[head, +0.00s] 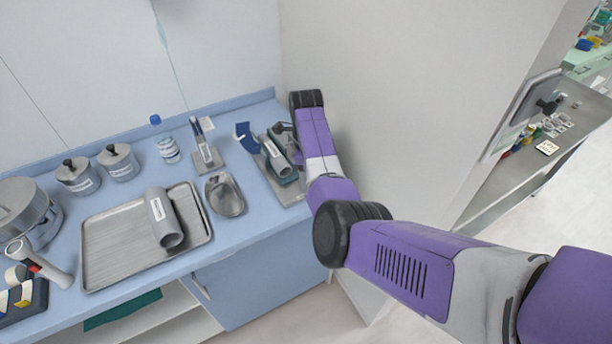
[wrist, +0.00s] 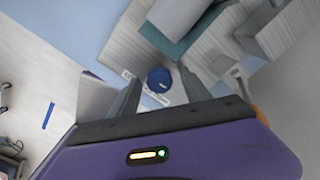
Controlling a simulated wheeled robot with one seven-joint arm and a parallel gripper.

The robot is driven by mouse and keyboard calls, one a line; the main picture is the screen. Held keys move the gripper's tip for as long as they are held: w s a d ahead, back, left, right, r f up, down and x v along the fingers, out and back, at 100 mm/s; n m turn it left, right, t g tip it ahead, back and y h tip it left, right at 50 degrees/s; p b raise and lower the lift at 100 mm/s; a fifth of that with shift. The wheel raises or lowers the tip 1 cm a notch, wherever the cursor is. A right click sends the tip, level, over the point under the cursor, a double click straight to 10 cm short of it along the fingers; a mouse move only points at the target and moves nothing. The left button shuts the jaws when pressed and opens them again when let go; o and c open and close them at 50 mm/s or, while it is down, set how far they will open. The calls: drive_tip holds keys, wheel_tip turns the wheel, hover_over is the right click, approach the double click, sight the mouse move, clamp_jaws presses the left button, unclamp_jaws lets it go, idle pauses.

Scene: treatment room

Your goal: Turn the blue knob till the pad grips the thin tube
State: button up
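The blue knob (wrist: 159,78) shows in the wrist view as a round blue disc near the teal block of a clamp fixture. My gripper (wrist: 160,80) is open, with one finger on each side of the knob and a visible gap to both. I cannot tell whether the fingertips reach down around it. In the head view my gripper (head: 283,129) is at the fixture, and the knob is not clearly seen there. A grey tube (head: 274,154) lies in the fixture's teal cradle (head: 289,181); it shows at the top of the wrist view (wrist: 176,16). Whether a pad touches it cannot be told.
A dark blue piece (head: 244,136) stands at the fixture's left. A metal tray (head: 110,246) holds another, thicker grey tube (head: 163,218). A kidney dish (head: 224,195), a bottle (head: 165,140) and lidded jars (head: 118,160) stand nearby. A wall rises close behind my arm.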

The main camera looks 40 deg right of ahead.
drive_tip(key=shift+r+b, duration=0.75)
drive_tip(key=shift+r, duration=3.1)
